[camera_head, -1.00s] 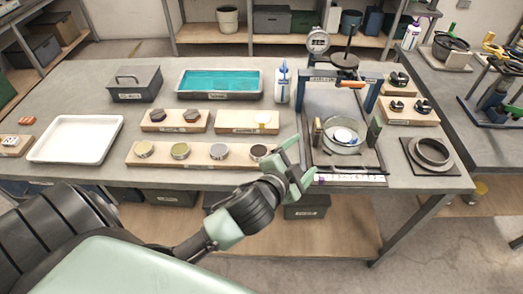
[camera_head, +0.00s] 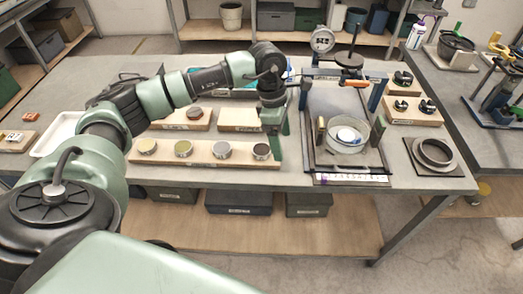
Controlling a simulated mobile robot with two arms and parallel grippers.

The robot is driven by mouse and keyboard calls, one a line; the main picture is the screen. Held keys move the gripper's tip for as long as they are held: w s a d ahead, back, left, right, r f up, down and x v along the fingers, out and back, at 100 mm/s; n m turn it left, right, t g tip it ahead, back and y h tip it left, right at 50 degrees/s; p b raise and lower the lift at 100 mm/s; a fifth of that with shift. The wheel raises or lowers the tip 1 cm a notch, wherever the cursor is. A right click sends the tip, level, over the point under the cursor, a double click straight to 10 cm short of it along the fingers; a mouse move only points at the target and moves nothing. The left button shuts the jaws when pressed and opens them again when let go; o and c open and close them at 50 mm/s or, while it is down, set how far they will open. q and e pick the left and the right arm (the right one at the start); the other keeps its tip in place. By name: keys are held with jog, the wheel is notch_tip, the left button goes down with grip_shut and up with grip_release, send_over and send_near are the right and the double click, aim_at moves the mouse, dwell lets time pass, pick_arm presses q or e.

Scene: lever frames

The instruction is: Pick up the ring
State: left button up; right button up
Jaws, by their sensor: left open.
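A thick grey metal ring (camera_head: 434,153) lies flat on a dark square pad at the right end of the bench. A wider, thin-walled ring-shaped piece (camera_head: 361,139) sits on the base of the lever frame (camera_head: 373,97), with a white and blue disc (camera_head: 346,135) inside it. The picture does not settle which one is the ring. My left gripper (camera_head: 277,138) points down, left of the lever frame, near the right end of a wooden strip. It is open, and I see nothing between its fingers. It is apart from both rings. My right gripper is not in view.
The wooden strip (camera_head: 202,163) holds several round metal pieces. Wooden blocks (camera_head: 412,112) with dark parts stand right of the frame. A ruler (camera_head: 350,179) lies along the front edge.

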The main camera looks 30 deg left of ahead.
pick_arm(q)
jog(key=r+y, duration=0.1)
jog(key=y, duration=0.1)
send_over(260, 149)
jog(key=shift+w+d+r, duration=0.1)
jog(key=shift+d+r, duration=0.05)
jog(key=shift+d, duration=0.05)
jog(key=shift+a+f, duration=0.2)
jog(key=shift+a, duration=0.05)
notch_tip(260, 149, down, 6)
jog(key=p, duration=0.3)
jog(key=shift+f, duration=0.65)
jog(key=c, duration=1.7)
jog(key=shift+o, duration=0.2)
jog(key=shift+r, duration=0.1)
